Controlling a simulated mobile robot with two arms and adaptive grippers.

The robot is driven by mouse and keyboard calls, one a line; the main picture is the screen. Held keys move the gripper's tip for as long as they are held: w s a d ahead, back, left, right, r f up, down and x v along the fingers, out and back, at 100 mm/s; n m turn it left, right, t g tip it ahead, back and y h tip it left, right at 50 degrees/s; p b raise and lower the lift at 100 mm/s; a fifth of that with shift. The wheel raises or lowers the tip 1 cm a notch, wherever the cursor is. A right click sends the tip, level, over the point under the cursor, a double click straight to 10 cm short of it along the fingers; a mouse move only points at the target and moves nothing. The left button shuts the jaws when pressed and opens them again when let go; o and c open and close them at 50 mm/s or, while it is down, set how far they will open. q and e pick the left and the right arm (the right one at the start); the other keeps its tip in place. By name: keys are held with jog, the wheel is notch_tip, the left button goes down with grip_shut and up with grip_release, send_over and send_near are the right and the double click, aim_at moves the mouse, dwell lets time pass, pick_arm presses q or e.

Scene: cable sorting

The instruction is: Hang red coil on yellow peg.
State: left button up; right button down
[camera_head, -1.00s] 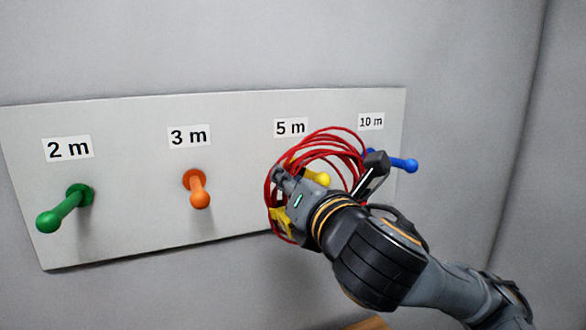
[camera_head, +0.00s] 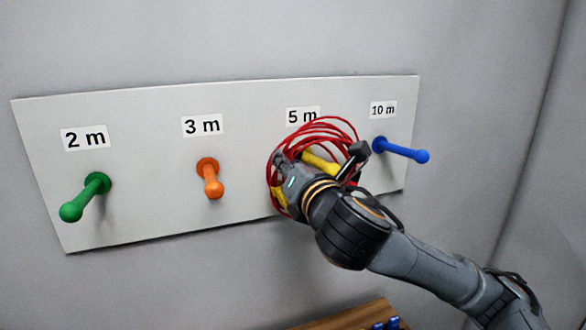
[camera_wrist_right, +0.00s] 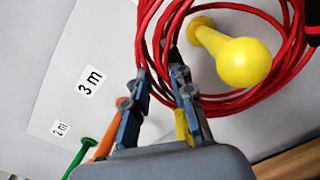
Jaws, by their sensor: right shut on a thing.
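The red coil (camera_head: 334,121), a bundle of looped cable, is in front of the board under the "5 m" label. My right gripper (camera_wrist_right: 160,85) is shut on the left side of the red coil in the right wrist view. The yellow peg (camera_head: 318,161) shows inside the coil's opening, and its tip is hidden behind my arm. In the wrist view the yellow peg's ball end (camera_wrist_right: 243,62) shows whole, with red loops around it. A yellow piece (camera_wrist_right: 184,125) shows by the fingers. My left gripper is not in view.
The pale board (camera_head: 150,190) also carries a green peg (camera_head: 84,197), an orange peg (camera_head: 210,180) and a blue peg (camera_head: 402,150). The blue peg is just right of the coil. A wooden surface (camera_head: 350,318) with blue items shows at the bottom.

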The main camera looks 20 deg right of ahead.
jog(key=shift+w+f+b, duration=0.2)
jog(key=shift+w+b, duration=0.25)
jog(key=shift+w, duration=1)
jog(key=shift+w+d+f+b, duration=0.15)
jog(key=shift+f+b, duration=0.25)
jog(key=shift+f, duration=0.3)
jog(key=shift+w+a+f+b, duration=0.1)
jog(key=shift+f+b, duration=0.25)
jog(key=shift+f, duration=0.3)
jog(key=c, duration=1.1)
grip_release()
jog(key=shift+o, duration=0.2)
jog(key=shift+f, duration=0.1)
